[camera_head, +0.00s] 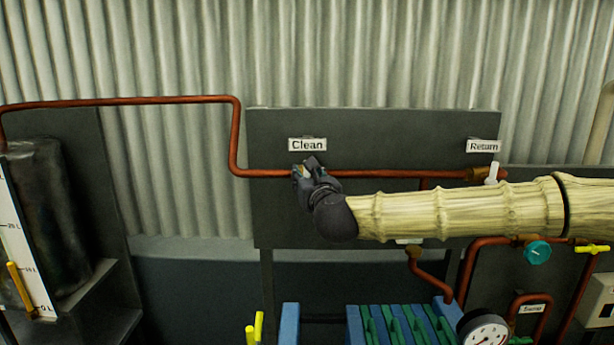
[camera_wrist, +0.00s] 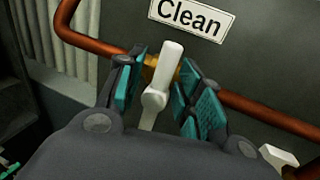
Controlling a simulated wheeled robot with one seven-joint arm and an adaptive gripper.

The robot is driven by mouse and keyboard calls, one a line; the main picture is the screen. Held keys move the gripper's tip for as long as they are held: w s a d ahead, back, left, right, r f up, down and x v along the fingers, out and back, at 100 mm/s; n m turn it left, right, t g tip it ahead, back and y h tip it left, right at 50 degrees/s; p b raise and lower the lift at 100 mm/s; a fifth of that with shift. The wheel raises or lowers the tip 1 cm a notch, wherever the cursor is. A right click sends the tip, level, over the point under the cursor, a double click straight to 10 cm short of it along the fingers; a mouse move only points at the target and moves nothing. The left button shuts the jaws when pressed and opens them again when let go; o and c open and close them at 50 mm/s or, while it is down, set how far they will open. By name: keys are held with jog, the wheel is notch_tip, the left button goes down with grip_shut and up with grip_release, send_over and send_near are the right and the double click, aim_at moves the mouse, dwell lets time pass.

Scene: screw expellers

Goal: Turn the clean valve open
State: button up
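The clean valve's white handle (camera_wrist: 163,75) stands across the copper pipe below the "Clean" label (camera_wrist: 190,16). A brass fitting shows behind it on the pipe. My gripper (camera_wrist: 165,92) is open, with one teal-padded finger on each side of the handle. Gaps show between the handle and both pads. In the head view my gripper (camera_head: 308,170) is at the pipe just below the "Clean" label (camera_head: 307,145), and it hides most of the valve.
The copper pipe (camera_head: 400,173) runs along the dark panel (camera_head: 370,130). A white-handled valve (camera_head: 492,173) sits under the "Return" label (camera_head: 483,146). A teal knob (camera_head: 538,252) and a gauge (camera_head: 484,330) are at lower right. A sight tank (camera_head: 45,215) stands at left.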

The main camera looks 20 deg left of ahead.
jog(key=shift+c, duration=0.4)
grip_shut()
